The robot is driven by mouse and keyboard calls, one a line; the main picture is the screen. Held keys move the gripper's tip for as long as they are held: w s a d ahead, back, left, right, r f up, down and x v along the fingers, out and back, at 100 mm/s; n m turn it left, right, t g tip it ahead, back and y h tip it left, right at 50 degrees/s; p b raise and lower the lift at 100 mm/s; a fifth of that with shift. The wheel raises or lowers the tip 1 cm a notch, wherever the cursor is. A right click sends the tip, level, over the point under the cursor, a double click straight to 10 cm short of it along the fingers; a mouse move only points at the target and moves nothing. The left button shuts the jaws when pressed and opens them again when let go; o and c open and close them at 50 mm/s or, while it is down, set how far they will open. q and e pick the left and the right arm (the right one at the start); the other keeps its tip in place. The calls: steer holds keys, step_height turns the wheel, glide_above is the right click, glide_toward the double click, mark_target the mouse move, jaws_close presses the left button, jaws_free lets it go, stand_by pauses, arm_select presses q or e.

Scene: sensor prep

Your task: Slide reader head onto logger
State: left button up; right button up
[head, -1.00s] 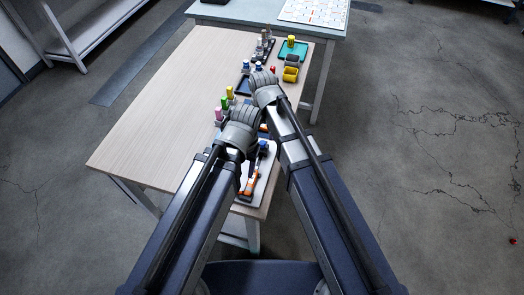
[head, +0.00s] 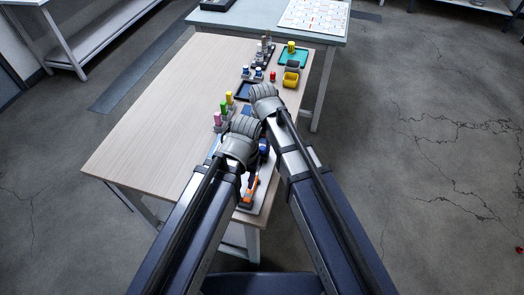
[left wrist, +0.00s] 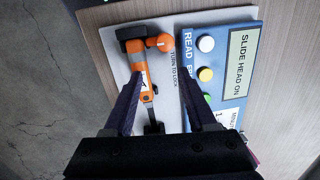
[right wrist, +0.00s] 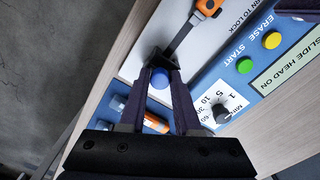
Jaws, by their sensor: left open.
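The blue panel (left wrist: 213,55), marked "SLIDE HEAD ON", has coloured buttons and a dial (right wrist: 222,110). A pale board (left wrist: 103,50) beside it carries an orange-and-black lever part (left wrist: 139,62). An orange-and-white cylinder (right wrist: 155,122) lies partly behind the right fingers. I cannot tell which part is the logger or the reader head.
The wooden table (head: 150,120) is clear on its left. Coloured pegs (head: 223,106) stand beyond my left wrist. A second table (head: 250,18) adjoins the far end.

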jaws_close()
